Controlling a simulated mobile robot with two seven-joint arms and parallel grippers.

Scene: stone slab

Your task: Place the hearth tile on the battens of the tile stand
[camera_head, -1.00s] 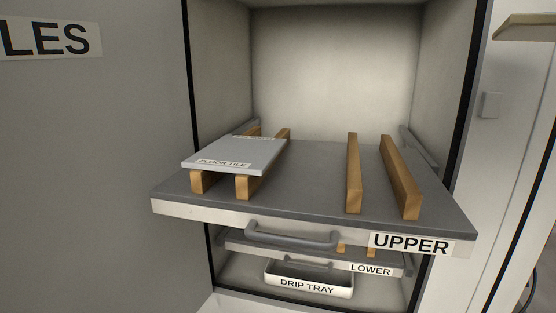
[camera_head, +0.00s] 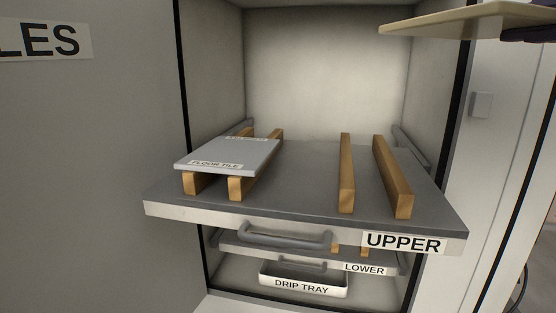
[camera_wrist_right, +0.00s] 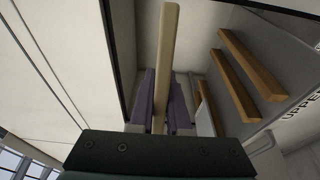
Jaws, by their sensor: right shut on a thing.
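A thin tan tile (camera_head: 465,20), apparently the hearth tile, is held level at the top right of the head view, above and right of the upper shelf. My right gripper (camera_head: 540,34) is shut on its right end, mostly cut off by the frame. In the right wrist view the gripper's purple fingers (camera_wrist_right: 161,98) pinch the tile (camera_wrist_right: 168,45), seen edge-on. Two bare wooden battens stand on the right of the shelf, the left one (camera_head: 346,172) and the right one (camera_head: 393,177). The tile is apart from them. My left gripper is not in view.
A grey floor tile (camera_head: 228,152) lies on another batten pair at the left of the pulled-out UPPER shelf (camera_head: 290,195). Below are the LOWER shelf (camera_head: 310,261) and a drip tray (camera_head: 303,284). Cabinet walls flank the shelf; the space above the right battens is clear.

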